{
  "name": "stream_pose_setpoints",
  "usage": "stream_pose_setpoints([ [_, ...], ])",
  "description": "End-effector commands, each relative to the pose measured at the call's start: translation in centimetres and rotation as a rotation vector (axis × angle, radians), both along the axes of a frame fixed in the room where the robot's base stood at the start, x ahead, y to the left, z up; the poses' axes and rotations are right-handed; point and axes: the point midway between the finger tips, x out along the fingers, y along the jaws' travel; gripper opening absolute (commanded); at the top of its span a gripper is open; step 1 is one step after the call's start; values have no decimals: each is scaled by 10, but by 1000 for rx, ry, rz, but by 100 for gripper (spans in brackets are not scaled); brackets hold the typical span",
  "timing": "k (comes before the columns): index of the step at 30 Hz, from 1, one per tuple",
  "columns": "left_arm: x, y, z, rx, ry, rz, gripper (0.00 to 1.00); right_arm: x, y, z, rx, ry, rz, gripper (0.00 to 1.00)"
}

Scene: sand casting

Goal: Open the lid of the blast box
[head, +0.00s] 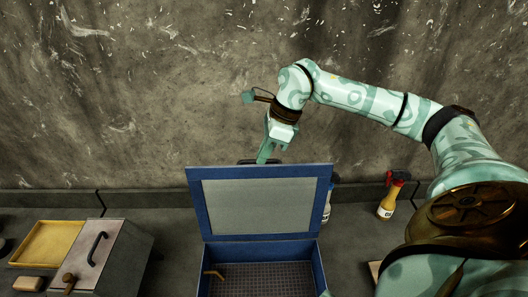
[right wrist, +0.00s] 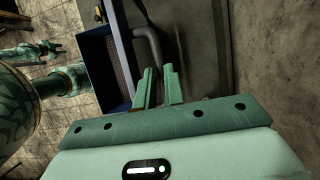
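The blast box (head: 262,249) is a blue box with a dark grid floor, in the lower middle of the head view. Its lid (head: 194,205), a blue frame around a grey panel, stands raised at the back. The black lid handle (head: 246,161) shows just above the lid's top edge. My right gripper (head: 264,156) reaches down behind that edge at the handle. In the right wrist view its fingers (right wrist: 159,88) are close together, with the grey curved handle (right wrist: 151,42) running in between them. The left gripper (right wrist: 45,48) seems to show small at the left there; its fingers are unclear.
A grey case (head: 128,243) with a black handle and a yellow tray (head: 48,243) stand at the left. A spray bottle (head: 387,202) with a red head stands right of the lid, and another bottle (head: 328,204) is partly hidden by it. A wall rises behind the bench.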

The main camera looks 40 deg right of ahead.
Motion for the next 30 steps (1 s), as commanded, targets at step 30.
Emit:
stream_pose_setpoints([
  [30, 2, 1, 25, 1, -3, 0, 36, 36, -31, -10, -4, -6, -2, 32],
])
